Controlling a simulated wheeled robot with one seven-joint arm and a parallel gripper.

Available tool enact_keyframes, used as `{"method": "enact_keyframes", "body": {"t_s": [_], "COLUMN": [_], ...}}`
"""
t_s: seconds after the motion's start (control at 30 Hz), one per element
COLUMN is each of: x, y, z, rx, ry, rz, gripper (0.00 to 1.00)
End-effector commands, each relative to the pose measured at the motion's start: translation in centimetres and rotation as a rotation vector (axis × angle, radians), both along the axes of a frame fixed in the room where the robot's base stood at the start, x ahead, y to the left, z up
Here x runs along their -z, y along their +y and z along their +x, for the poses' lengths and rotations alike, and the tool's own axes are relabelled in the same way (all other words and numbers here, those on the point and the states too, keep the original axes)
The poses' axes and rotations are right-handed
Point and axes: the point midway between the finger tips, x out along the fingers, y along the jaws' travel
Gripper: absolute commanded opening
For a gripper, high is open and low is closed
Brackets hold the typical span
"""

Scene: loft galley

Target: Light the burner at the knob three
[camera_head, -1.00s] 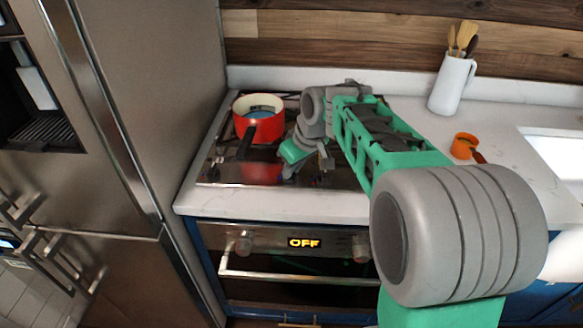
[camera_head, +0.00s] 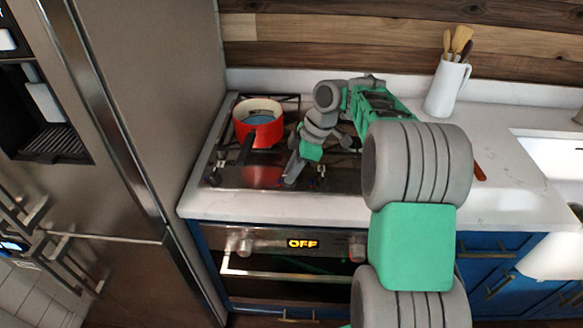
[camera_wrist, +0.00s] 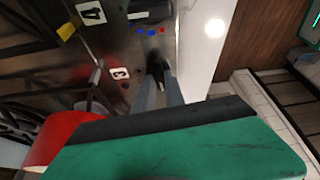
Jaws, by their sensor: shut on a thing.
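My gripper (camera_head: 288,181) reaches down to the front strip of the stove (camera_head: 245,177). In the wrist view its fingers (camera_wrist: 160,76) are shut on a dark knob (camera_wrist: 155,59). The label with a 3 (camera_wrist: 119,73) lies beside this knob on the steel surface. The label with a 4 (camera_wrist: 91,12) lies farther up, and another knob (camera_wrist: 150,14) with blue and red dots near it is at the top edge. The fingers partly hide the held knob, so its turn angle cannot be read. No flame shows.
A red pot (camera_head: 259,131) with a dark handle stands on the left of the stove; its red side also shows in the wrist view (camera_wrist: 52,134). The oven display (camera_head: 302,244) reads OFF. A white jug (camera_head: 446,89) of utensils stands on the right counter.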

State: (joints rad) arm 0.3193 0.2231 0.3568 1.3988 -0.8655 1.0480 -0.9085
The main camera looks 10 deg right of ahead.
Motion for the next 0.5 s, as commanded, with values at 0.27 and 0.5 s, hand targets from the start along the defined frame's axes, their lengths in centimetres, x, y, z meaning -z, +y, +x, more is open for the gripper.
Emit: {"method": "enact_keyframes", "body": {"t_s": [0.27,0.5], "x": [-0.12,-0.03], "y": [-0.01,0.00], "z": [0.13,0.13], "rx": [-0.144,-0.194], "ry": [0.000,0.000], "rz": [0.000,0.000], "gripper": [0.00,0.00]}}
